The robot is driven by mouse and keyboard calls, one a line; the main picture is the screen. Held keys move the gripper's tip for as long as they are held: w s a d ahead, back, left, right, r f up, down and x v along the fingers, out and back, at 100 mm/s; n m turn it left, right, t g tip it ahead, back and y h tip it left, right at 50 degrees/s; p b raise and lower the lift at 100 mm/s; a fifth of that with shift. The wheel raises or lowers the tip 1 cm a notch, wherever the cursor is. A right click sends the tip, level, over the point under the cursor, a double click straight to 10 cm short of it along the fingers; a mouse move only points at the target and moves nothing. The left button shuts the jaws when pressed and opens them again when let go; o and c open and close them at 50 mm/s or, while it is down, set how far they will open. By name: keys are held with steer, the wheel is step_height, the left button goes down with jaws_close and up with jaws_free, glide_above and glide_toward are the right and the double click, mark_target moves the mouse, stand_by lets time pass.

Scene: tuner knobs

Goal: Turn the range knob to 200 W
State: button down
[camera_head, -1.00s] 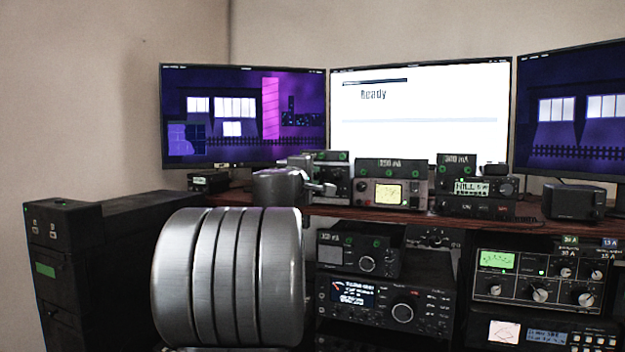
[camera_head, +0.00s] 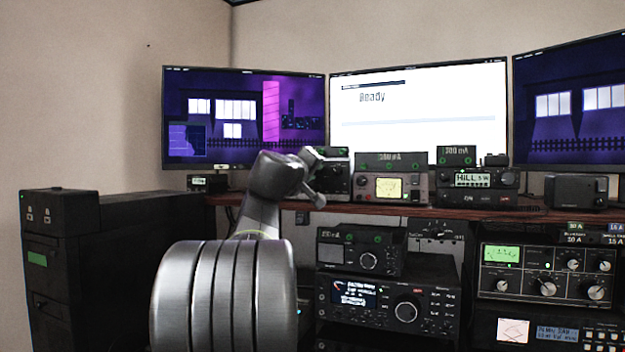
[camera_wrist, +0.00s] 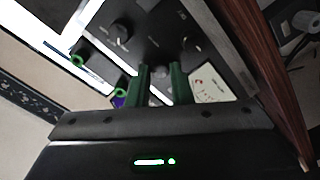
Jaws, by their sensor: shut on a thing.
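In the head view, my gripper (camera_head: 318,182) reaches the front of a grey radio unit (camera_head: 337,178) at the left end of the wooden shelf. My wrist hides part of that unit. In the wrist view, the two green fingers of my gripper (camera_wrist: 161,70) are close together against a dark front panel (camera_wrist: 150,30), shut on a knob that the fingers mostly hide. A second dark knob (camera_wrist: 121,33) and a white meter face (camera_wrist: 209,86) show on either side. I cannot read the range marks or the knob's setting.
The shelf edge (camera_head: 400,212) runs under several units. A unit with a yellow meter (camera_head: 389,188) stands close to the right of my gripper. Monitors (camera_head: 418,110) stand behind. More radios (camera_head: 385,303) sit below, and a black cabinet (camera_head: 62,250) stands at left.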

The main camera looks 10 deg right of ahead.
steer(key=shift+m, duration=0.3)
steer(key=c, duration=1.6)
jaws_free()
steer(key=b+v, duration=0.1)
steer(key=v, duration=1.2)
steer(key=shift+s+a, duration=0.25)
steer(key=shift+s, duration=0.1)
steer(key=shift+w, duration=0.1)
steer(key=x, duration=1.3)
steer(key=shift+w+d+p, duration=0.25)
steer(key=shift+d+p, duration=0.05)
steer(key=shift+p, duration=0.1)
